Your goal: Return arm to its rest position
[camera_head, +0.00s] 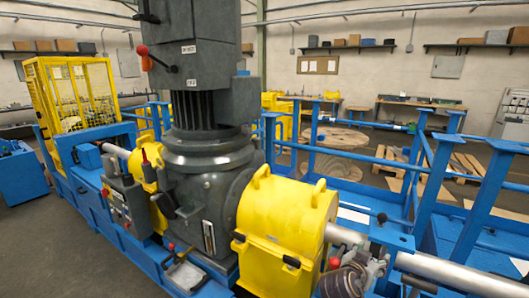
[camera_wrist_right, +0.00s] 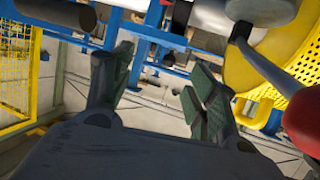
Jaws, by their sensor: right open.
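My right gripper (camera_head: 376,266) shows at the bottom of the head view, right of the yellow coupling guard (camera_head: 279,215) and close to the silver shaft (camera_head: 445,270). In the right wrist view my right gripper (camera_wrist_right: 161,82) is open, with its two green-padded fingers apart and nothing between them. A red knob (camera_wrist_right: 303,122) on a dark lever is close at the right of that view, in front of a yellow perforated guard (camera_wrist_right: 290,50). I cannot tell how far the fingers are from it. My left gripper is in neither view.
A grey motor and gearbox (camera_head: 208,165) stands in the middle of the head view. Blue railings (camera_head: 350,153) and a blue frame run along the right side. A yellow mesh cage (camera_head: 75,95) stands at the back left. Grey floor (camera_head: 60,255) is free at the lower left.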

